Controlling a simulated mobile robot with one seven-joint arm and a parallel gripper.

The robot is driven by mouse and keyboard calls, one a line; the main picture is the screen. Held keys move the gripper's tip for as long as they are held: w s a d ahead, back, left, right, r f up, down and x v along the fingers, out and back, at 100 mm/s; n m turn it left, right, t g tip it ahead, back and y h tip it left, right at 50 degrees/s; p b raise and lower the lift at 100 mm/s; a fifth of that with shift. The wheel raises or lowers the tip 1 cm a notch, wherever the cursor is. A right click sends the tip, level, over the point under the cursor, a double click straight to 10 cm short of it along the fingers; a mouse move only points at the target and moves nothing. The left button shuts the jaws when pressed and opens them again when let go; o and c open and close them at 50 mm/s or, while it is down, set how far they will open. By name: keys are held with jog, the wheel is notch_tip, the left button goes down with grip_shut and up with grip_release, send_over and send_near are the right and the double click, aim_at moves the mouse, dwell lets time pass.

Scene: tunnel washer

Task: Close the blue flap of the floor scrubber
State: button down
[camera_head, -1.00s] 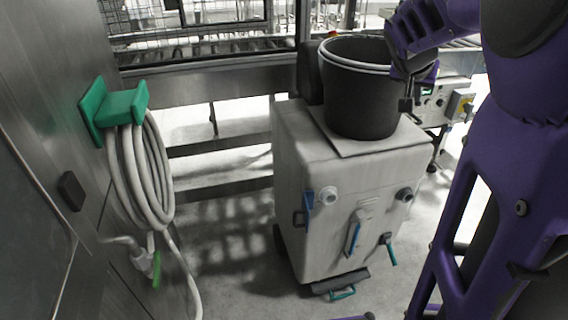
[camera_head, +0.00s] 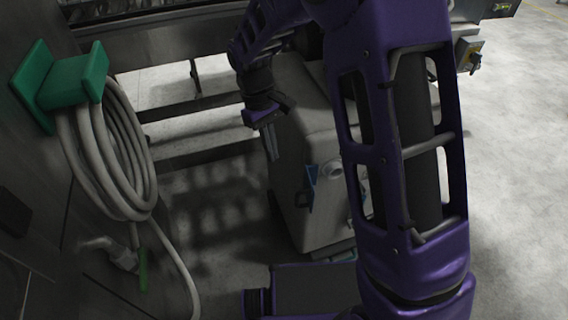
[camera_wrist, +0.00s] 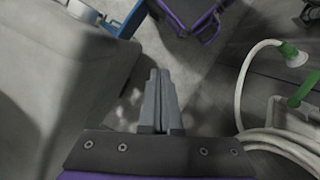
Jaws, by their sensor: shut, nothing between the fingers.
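The floor scrubber (camera_head: 300,130) is a pale grey box-shaped machine, partly hidden behind my purple arm. A blue flap (camera_head: 311,186) stands out at the left of its front, beside a round white cap. A blue part also shows at the top of the wrist view (camera_wrist: 126,20), next to a round white part. My gripper (camera_head: 272,158) points down beside the scrubber's left side, higher than the flap and left of it. In the wrist view its fingers (camera_wrist: 160,72) are together and empty, with the scrubber's side to their left.
A coiled pale hose (camera_head: 115,150) hangs from a green holder (camera_head: 75,80) on the left wall. It also shows at the right of the wrist view (camera_wrist: 243,85). Metal rails run behind the scrubber. Open floor lies between hose and scrubber, and at far right.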

jog(key=s+d+f+b, duration=0.1)
jog(key=s+d+f, duration=0.3)
jog(key=f, duration=0.5)
jog(key=shift+s+b, duration=0.4)
